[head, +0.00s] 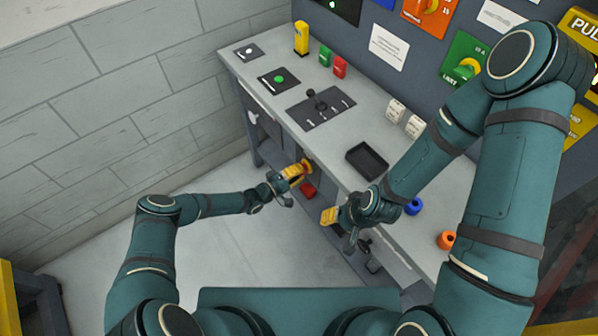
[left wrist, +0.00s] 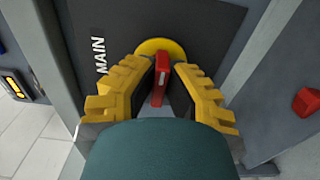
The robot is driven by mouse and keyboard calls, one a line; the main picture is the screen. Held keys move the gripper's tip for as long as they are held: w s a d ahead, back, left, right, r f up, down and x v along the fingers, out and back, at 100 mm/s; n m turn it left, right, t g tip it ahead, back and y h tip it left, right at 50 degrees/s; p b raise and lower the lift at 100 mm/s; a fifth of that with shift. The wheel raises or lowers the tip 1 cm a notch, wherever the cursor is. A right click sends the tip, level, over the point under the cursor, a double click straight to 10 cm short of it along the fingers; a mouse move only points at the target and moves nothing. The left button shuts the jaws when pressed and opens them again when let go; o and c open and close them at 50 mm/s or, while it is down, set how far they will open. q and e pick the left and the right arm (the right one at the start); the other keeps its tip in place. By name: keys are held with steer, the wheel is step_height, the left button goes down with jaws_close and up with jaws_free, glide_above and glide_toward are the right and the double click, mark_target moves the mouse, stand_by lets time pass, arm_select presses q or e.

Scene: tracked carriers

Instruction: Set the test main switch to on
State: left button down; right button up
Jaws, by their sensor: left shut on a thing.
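The main switch shows in the left wrist view as a red handle (left wrist: 162,82) on a round yellow plate (left wrist: 153,47), set in a dark panel (left wrist: 105,22) marked MAIN. My left gripper (left wrist: 160,80) has its yellow fingers on both sides of the red handle and is shut on it. In the head view my left gripper (head: 297,172) is at the front of the bench, below the top. The switch is mostly hidden there. My right gripper (head: 338,218) is in front of the bench, farther right, away from the switch; its finger gap is unclear.
The grey bench top (head: 350,128) holds a joystick panel (head: 320,108), a black tray (head: 367,160), a green button panel (head: 279,80) and small blocks. A red object (left wrist: 306,102) is to the right of the switch. The floor (head: 215,245) at left is clear.

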arm_select(q)
steer(key=c, duration=1)
jaws_free()
steer(key=v, duration=1.2)
